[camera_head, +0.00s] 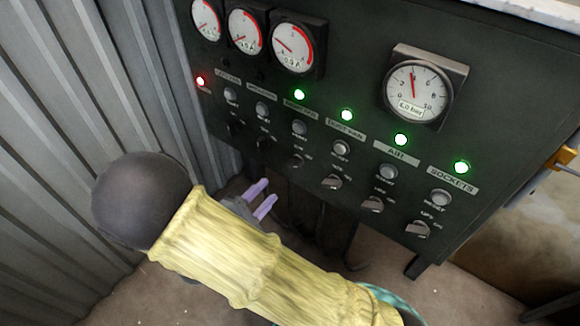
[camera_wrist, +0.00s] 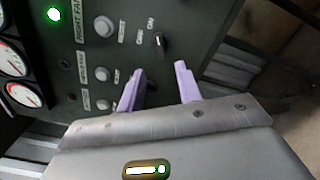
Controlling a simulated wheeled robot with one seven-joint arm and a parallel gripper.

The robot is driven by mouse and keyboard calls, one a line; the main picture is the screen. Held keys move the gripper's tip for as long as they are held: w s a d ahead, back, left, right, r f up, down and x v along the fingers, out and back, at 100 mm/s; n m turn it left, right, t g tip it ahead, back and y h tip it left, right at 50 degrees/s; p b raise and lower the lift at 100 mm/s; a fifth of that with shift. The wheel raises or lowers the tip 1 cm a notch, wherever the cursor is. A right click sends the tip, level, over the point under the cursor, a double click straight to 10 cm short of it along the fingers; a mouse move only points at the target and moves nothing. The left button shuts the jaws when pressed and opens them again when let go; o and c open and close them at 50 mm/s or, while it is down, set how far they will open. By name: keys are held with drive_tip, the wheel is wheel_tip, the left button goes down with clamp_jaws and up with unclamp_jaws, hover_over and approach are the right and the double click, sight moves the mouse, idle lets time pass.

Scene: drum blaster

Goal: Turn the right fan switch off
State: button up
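The right fan switch (camera_head: 296,160) is a small dark rotary knob low in the third column of the control panel, below its button and the RIGHT FAN label. Its green light (camera_head: 299,94) is lit. In the wrist view the same knob (camera_wrist: 159,43) lies just beyond the fingertips, roughly in line with the gap between them. My gripper (camera_head: 268,191) is open and empty, with two purple fingers below and left of the knob in the head view. In the wrist view the fingers (camera_wrist: 160,70) are clearly apart. No contact with the knob is visible.
The dark panel (camera_head: 340,60) carries gauges, lights and neighbouring switches such as the dust fan knob (camera_head: 332,182). A red light (camera_head: 200,81) shows at the left column. A corrugated metal wall (camera_head: 80,90) stands left of my arm. Open floor lies below the panel.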

sight(291, 166)
drive_tip(key=x, duration=1)
drive_tip(key=shift+w+d, duration=0.2)
drive_tip(key=c, duration=0.7)
